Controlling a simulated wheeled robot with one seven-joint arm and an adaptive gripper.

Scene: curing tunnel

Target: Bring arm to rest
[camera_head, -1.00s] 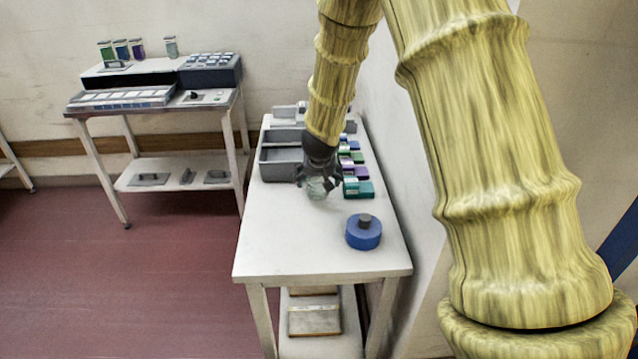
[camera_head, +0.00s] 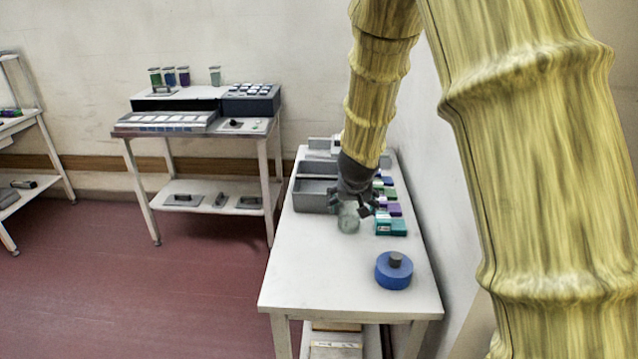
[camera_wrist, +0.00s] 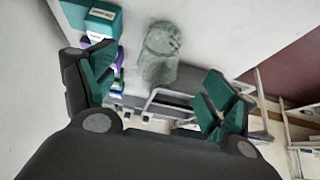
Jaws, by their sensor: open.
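My gripper (camera_head: 352,204) is at the end of my yellow ribbed arm, over the middle of the white table. In the wrist view its two dark, green-padded fingers (camera_wrist: 160,88) stand wide apart with nothing between them. A pale, translucent greenish jar (camera_head: 348,223) stands on the table just below the fingers. The jar also shows in the wrist view (camera_wrist: 158,54), beyond the fingertips and apart from them. My arm is still stretched out over the table.
The white table (camera_head: 330,280) holds grey bins (camera_head: 314,196), a row of coloured boxes (camera_head: 391,228) on the right, and a blue round object with a dark knob (camera_head: 393,272). A wall runs close along its right side. A second table (camera_head: 200,128) with equipment stands behind left. Red floor lies open at left.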

